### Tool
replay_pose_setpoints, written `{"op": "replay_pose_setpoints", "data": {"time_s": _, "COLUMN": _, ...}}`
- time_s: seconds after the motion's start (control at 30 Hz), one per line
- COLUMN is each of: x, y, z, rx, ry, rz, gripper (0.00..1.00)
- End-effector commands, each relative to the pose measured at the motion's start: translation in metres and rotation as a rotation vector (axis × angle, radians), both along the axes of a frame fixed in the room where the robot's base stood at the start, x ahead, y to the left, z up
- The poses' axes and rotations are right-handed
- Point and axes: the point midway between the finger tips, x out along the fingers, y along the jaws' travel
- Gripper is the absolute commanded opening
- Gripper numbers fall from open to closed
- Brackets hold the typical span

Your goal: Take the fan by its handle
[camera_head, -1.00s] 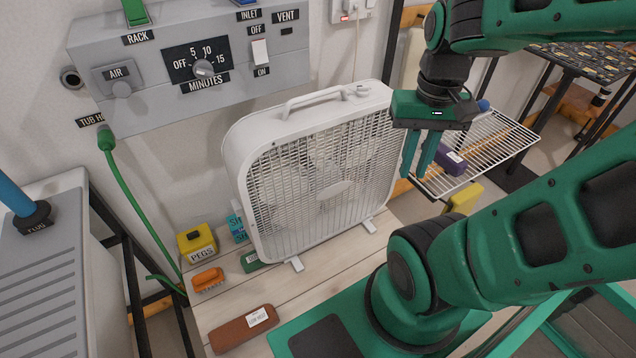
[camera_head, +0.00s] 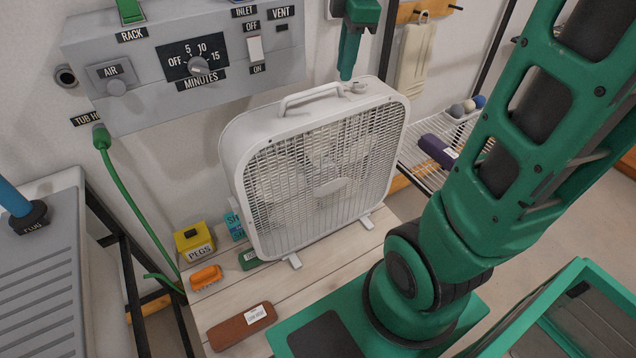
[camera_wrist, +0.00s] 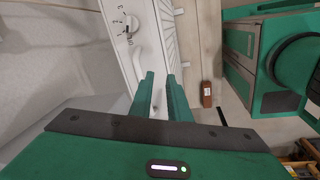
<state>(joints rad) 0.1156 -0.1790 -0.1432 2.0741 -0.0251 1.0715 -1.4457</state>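The white box fan (camera_head: 318,180) stands upright on the wooden bench, its grille facing me. Its handle (camera_head: 310,93) arches over the top, left of a small knob (camera_head: 356,88). My gripper (camera_head: 347,74) points down above the right part of the fan's top, close to the knob; its fingers overlap in the head view. In the wrist view my gripper (camera_wrist: 163,76) has its two fingers apart with nothing held.
A grey control panel (camera_head: 180,50) is on the wall behind left. A yellow pegs box (camera_head: 195,243), an orange brush (camera_head: 206,277) and a brown block (camera_head: 241,327) lie left and front of the fan. A wire rack (camera_head: 425,165) is at right.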

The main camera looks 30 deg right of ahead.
Motion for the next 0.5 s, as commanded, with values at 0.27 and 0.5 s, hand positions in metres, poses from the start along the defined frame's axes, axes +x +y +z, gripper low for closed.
{"op": "replay_pose_setpoints", "data": {"time_s": 0.27, "x": 0.042, "y": 0.012, "z": 0.014, "rx": -0.053, "ry": -0.028, "rz": 0.334, "gripper": 0.16}}
{"op": "replay_pose_setpoints", "data": {"time_s": 0.5, "x": 0.049, "y": 0.012, "z": -0.016, "rx": -0.055, "ry": -0.027, "rz": 0.358, "gripper": 0.16}}
